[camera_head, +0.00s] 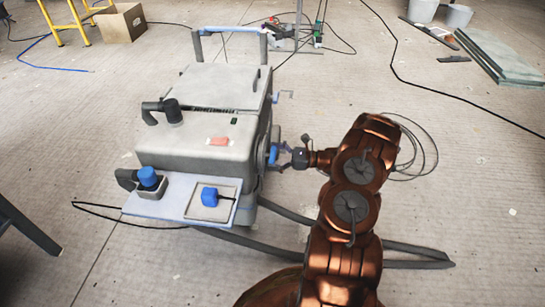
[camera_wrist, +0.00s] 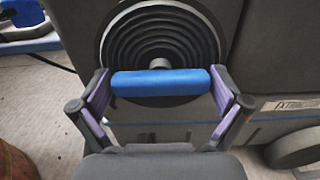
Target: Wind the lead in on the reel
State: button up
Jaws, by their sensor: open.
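The reel (camera_wrist: 150,45) is a dark disc with concentric rings on the side of a grey machine (camera_head: 200,135). A blue bar-shaped handle (camera_wrist: 160,82) stands out in front of it. My gripper (camera_wrist: 160,90) is open, with one purple-padded finger near each end of the handle; I cannot tell whether they touch it. In the head view my gripper (camera_head: 284,156) is at the machine's right side, where the reel is mostly hidden. A black lead (camera_head: 105,211) loops on the floor at the machine's left; its link to the reel is not visible.
A pale shelf (camera_head: 165,205) on the machine's front bears a blue plug-like piece (camera_head: 149,177) and a blue block (camera_head: 209,196). Dark legs (camera_head: 420,262) lie low at right. Black cables (camera_head: 440,95), stacked boards (camera_head: 500,55) and a cardboard box (camera_head: 122,23) are farther off.

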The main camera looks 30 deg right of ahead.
jog(key=c, duration=1.3)
